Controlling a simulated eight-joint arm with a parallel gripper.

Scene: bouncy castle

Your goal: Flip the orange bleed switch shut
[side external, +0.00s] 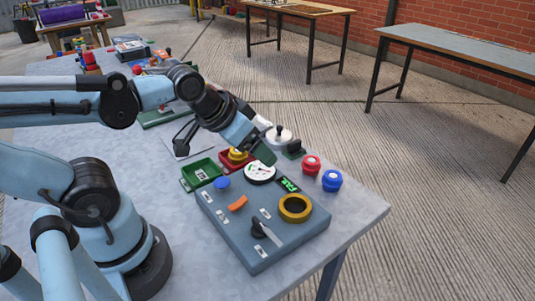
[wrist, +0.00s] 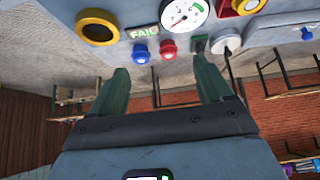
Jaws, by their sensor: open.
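The orange bleed switch (side external: 237,203) is a small rocker-like piece on the top of the grey-blue control box (side external: 230,235), left of its middle in the side view. It looks tilted, but I cannot tell its exact setting. My gripper (side external: 264,157) is above the far edge of the box, beyond the switch and apart from it. In the wrist view my gripper (wrist: 162,72) shows two green fingers spread wide with nothing between them. The switch is not visible in the wrist view.
The box also carries a blue knob (side external: 222,183), a white gauge (side external: 260,172), a green-lit display (side external: 288,185), a yellow ring (side external: 295,208) and a black lever (side external: 258,228). Red (side external: 311,165) and blue (side external: 332,180) knobs stand beside it. Green (side external: 201,173) and red trays lie behind.

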